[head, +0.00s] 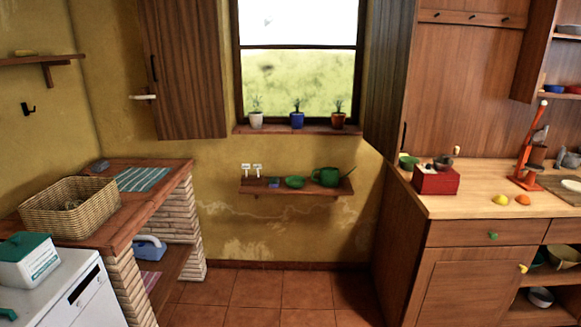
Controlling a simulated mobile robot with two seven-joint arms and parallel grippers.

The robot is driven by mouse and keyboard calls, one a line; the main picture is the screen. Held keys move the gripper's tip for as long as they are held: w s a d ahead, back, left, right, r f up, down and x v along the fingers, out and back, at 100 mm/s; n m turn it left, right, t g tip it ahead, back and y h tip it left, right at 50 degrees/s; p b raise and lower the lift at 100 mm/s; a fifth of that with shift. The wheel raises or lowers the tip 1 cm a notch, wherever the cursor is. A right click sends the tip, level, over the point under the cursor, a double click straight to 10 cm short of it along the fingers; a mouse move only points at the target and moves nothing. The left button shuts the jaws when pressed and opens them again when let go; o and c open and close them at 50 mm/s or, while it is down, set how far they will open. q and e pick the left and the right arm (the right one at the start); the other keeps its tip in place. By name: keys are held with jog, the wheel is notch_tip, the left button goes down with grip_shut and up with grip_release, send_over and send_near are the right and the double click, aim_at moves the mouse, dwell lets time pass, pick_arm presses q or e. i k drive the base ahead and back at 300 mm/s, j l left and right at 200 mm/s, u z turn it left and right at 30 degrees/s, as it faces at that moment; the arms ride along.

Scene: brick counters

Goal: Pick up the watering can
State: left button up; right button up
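A green vessel (326,178) with a thin spout-like part rising to its right stands on the small wall shelf (285,192) below the window. It looks like the watering can, though it is small in the view. It is upright near the right end of the shelf, with a green bowl (294,182) to its left. Neither of my grippers shows in the head view.
Potted plants (297,118) line the windowsill above. A brick counter (160,198) with a wicker basket (72,206) is at left, a wooden counter (470,205) at right. The tiled floor (275,292) between is clear.

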aim_at(329, 176)
jog(key=i, duration=1.45)
jog(key=i+j+z, duration=0.1)
jog(key=i+z, duration=0.35)
jog(key=i+j+z, duration=0.4)
jog(key=i, duration=0.25)
jog(key=i+j+z, duration=0.45)
